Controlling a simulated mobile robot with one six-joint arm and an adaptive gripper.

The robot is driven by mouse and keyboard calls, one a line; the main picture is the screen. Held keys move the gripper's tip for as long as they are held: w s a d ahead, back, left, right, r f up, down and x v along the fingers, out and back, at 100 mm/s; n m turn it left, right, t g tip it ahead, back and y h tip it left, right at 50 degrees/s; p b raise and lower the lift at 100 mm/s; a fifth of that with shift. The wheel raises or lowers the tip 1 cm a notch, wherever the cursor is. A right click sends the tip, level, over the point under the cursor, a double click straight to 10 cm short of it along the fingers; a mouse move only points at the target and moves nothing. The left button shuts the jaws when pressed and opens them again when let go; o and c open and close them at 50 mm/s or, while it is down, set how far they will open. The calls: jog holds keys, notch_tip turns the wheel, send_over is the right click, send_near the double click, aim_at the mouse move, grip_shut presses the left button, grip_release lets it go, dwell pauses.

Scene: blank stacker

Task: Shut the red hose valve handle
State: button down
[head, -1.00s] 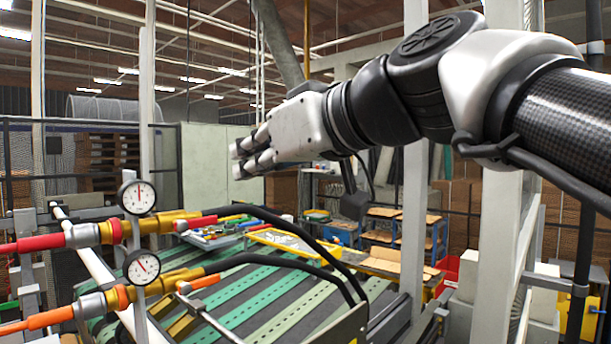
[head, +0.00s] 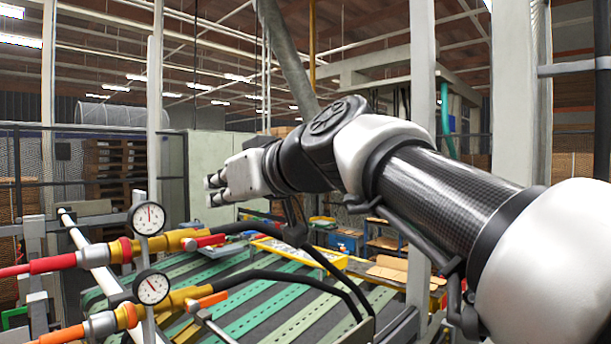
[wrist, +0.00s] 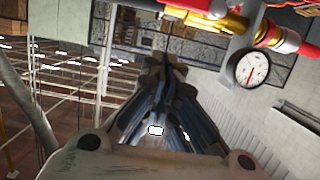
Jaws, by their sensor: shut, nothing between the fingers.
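The red valve handle (head: 204,241) sits on the upper yellow valve (head: 160,243), in line with the red hose (head: 52,264). In the head view my gripper (head: 211,190) is just above the handle, with a visible gap in the picture; the depth between them is hard to judge. Its fingers are shut and empty. In the wrist view the fingers of my gripper (wrist: 165,72) are together, and the red handle (wrist: 200,5) and yellow valve (wrist: 228,22) show at the top edge, apart from the fingertips.
A round gauge (head: 147,217) stands by the red line. Below are a second gauge (head: 151,287) and an orange handle (head: 212,300) on another yellow valve. Black hoses run right over the green-striped conveyor (head: 265,310). A white post (head: 157,110) rises behind.

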notch_tip(320, 180, down, 4)
jog(key=shift+w+a+f+b, duration=0.1)
jog(key=shift+b, duration=0.5)
jog(key=shift+w+d+f+m+b, duration=0.25)
jog(key=shift+f+m+b, duration=0.1)
jog(key=shift+m+b, duration=0.45)
jog(key=shift+w+d+f+m+g+y+b, duration=0.2)
jog(key=shift+f+m+g+y+b, duration=0.2)
jog(key=shift+f+m+b, duration=0.3)
jog(key=m+b, duration=0.1)
jog(key=f+m+b, duration=0.1)
jog(key=f+m+y+b, duration=0.1)
jog(key=shift+w+d+m+g, duration=0.2)
jog(key=shift+w+m+g, duration=0.05)
jog(key=shift+m+g, duration=0.15)
jog(key=m+y+b, duration=0.2)
jog(key=m+b, duration=0.4)
jog(key=m, duration=0.1)
send_near(224, 240)
jog(key=shift+s+d+f, duration=1.25)
jog(key=shift+d+f, duration=0.1)
jog(key=shift+f, duration=0.15)
